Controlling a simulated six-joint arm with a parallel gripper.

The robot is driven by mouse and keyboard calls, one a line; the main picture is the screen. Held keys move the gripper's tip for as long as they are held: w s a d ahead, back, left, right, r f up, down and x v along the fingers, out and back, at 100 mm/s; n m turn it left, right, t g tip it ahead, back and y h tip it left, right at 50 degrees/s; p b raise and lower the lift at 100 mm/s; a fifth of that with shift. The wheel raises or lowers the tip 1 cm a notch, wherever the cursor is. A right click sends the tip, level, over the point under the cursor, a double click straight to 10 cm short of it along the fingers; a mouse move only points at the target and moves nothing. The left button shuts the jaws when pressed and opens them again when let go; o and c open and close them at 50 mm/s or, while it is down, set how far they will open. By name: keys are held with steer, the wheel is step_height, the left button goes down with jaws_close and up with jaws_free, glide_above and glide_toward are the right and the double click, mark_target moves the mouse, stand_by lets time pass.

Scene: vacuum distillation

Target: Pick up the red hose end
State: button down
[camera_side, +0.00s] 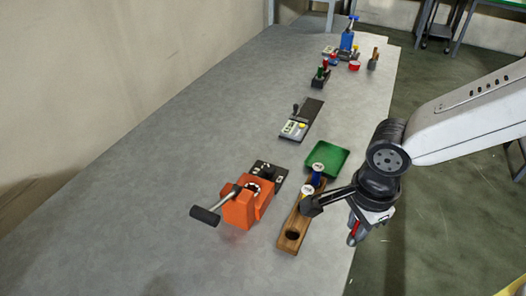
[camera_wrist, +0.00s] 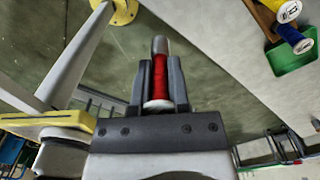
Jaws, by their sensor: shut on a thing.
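The red hose end (camera_wrist: 160,78) looks like a red ribbed cylinder with a pale flange and a grey tip. In the wrist view it sits between the two dark fingers of my gripper (camera_wrist: 158,68), which are shut on it. In the side view my gripper (camera_side: 357,228) hangs just past the right edge of the table, and a strip of red (camera_side: 355,228) shows between its fingers. My wrist hides part of the table edge there.
A wooden rack (camera_side: 291,236) with an empty hole holds yellow (camera_side: 306,192) and blue (camera_side: 317,177) pieces. A green tray (camera_side: 335,154) lies behind it. An orange pump-like device (camera_side: 240,211) with a handle stands left. A black device (camera_side: 300,120) and small items are farther back.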

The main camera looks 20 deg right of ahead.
steer(key=shift+s+d+r, duration=0.35)
steer(key=shift+s+d, duration=0.05)
steer(key=shift+s, duration=0.25)
steer(key=shift+w+d, duration=0.1)
steer(key=shift+w, duration=0.05)
